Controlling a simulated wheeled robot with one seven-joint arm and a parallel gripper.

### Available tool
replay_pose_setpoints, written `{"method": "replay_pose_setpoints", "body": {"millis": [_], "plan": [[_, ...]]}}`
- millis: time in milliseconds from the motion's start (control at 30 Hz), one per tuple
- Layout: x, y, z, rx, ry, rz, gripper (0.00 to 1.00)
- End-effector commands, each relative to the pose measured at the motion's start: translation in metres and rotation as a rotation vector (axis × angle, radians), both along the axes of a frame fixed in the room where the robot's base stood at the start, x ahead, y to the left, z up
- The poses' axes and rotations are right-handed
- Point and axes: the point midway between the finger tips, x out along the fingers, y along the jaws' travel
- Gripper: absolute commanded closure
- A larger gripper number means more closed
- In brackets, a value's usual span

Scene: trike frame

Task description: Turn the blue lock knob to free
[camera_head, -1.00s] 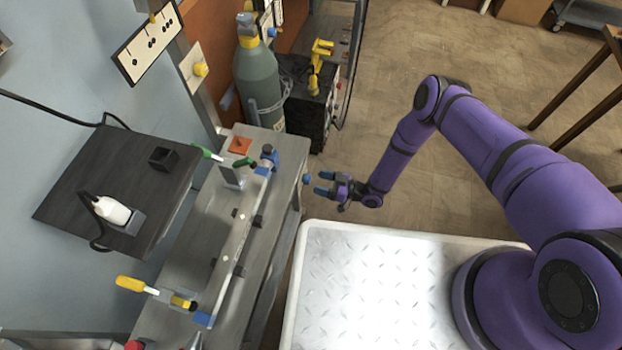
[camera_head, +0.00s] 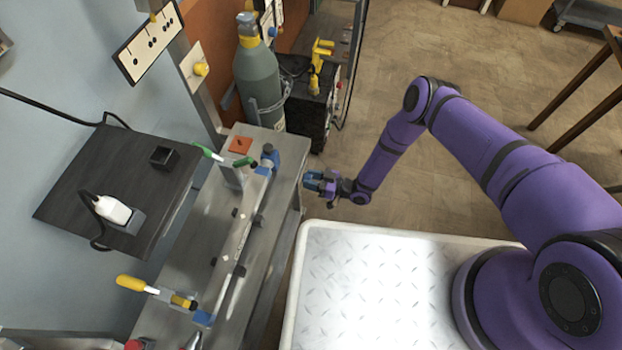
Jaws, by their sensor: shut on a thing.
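The blue lock knob (camera_head: 306,180) sticks out at the right edge of the grey metal bench, near its far end. My gripper (camera_head: 312,181), with blue fingertips, is at the knob and shut on it. The fingers hide most of the knob, and its turned position cannot be read from this view.
The bench (camera_head: 178,262) carries a long metal rail (camera_head: 238,248) with clamps, the near one yellow-handled (camera_head: 130,283). A gas cylinder (camera_head: 259,85) and black machine (camera_head: 312,110) stand behind. A white-rimmed tread-plate surface (camera_head: 375,290) lies below my arm. Open floor lies beyond.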

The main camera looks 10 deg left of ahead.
Motion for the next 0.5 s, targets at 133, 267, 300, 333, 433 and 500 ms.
{"method": "replay_pose_setpoints", "body": {"millis": [133,267,300,333,433,500], "plan": [[0.0000,-0.0002,0.0000,-0.002,-0.013,0.000,0.84],[-0.0001,-0.0002,0.0000,-0.007,-0.050,0.000,0.84],[-0.0001,-0.0002,0.0000,-0.009,-0.066,0.000,0.84],[-0.0001,-0.0002,0.0000,-0.012,-0.082,0.000,0.84],[-0.0003,-0.0001,0.0000,-0.020,-0.145,0.000,0.84],[-0.0004,0.0000,0.0000,-0.028,-0.197,0.000,0.84]]}}
